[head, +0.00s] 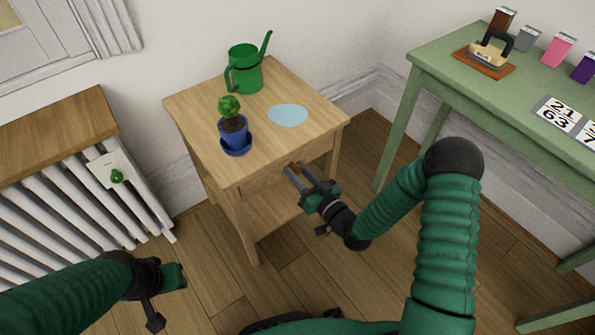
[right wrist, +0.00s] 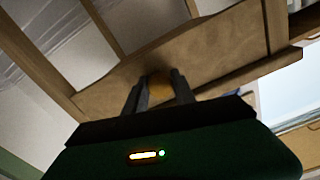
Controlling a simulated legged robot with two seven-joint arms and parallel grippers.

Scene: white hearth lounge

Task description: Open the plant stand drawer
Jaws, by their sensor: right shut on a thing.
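The wooden plant stand (head: 185,112) stands against the wall in the head view. Its drawer front (head: 262,187) lies under the top and faces me, partly hidden by my right gripper. In the right wrist view the drawer front (right wrist: 215,60) shows as a plain wooden panel. My right gripper (head: 294,170) is shut on the round wooden drawer knob (right wrist: 159,84), which sits between its two fingers. I cannot tell from these views whether the drawer is slightly out. My left gripper (head: 172,277) is low at the left, away from the stand; its fingers are not clear.
A green watering can (head: 246,76), a potted plant (head: 233,127) and a pale blue mat (head: 288,115) are on the stand's top. A radiator (head: 80,190) stands at left, a green table (head: 440,57) at right. Bare wooden floor (head: 215,280) lies before the stand.

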